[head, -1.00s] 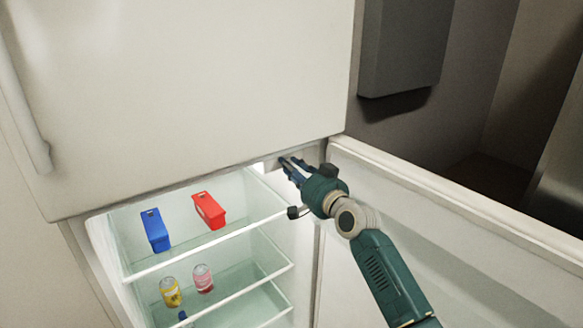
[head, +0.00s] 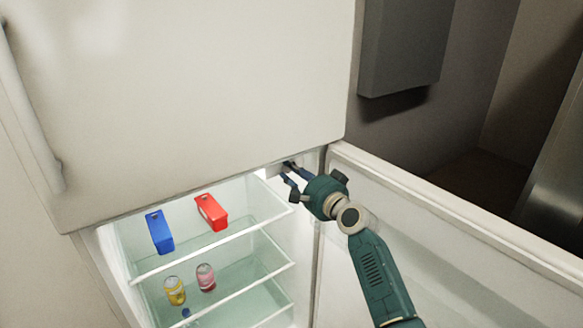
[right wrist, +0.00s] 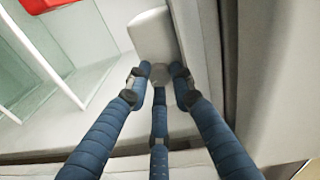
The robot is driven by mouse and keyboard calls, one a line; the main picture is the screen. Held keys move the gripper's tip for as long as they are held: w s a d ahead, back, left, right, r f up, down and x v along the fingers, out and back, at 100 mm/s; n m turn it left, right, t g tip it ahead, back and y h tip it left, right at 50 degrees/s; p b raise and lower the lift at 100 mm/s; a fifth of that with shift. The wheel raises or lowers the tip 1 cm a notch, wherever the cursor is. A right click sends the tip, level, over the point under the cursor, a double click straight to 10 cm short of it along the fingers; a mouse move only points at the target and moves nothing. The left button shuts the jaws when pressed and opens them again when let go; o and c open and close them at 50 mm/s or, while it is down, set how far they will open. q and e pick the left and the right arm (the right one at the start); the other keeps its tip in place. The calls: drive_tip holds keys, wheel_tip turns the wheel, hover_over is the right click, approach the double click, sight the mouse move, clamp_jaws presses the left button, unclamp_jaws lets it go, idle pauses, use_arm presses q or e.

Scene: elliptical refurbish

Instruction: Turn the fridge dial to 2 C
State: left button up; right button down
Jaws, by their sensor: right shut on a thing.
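The fridge (head: 200,95) stands with its lower compartment open. The small grey dial (right wrist: 160,74) shows in the right wrist view, at the end of a pale housing (right wrist: 151,35). My right gripper (head: 287,172) is at the upper right inside corner of the open compartment. In the right wrist view, the fingertips of my right gripper (right wrist: 160,77) close around the dial from both sides, with a third finger below. The dial's marks and setting cannot be read. In the head view the dial is hidden by the fingers. My left gripper is not in view.
The open fridge door (head: 450,220) extends to the right of my right arm. A blue box (head: 160,232) and a red box (head: 211,213) stand on the upper shelf. A yellow can (head: 175,291) and a pink can (head: 206,277) stand on the shelf below.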

drive_tip(key=m+p, duration=0.1)
drive_tip(key=m, duration=0.1)
drive_tip(key=m+p, duration=0.1)
drive_tip(key=m, duration=0.1)
drive_tip(key=shift+d+r, duration=0.15)
drive_tip(key=shift+r, duration=0.05)
idle(0.3)
drive_tip(key=c, duration=1.8)
unclamp_jaws()
drive_tip(key=shift+w+f, duration=0.1)
drive_tip(key=shift+f, duration=0.05)
drive_tip(key=shift+g, duration=0.3)
drive_tip(key=v, duration=0.8)
drive_tip(key=shift+f, duration=0.15)
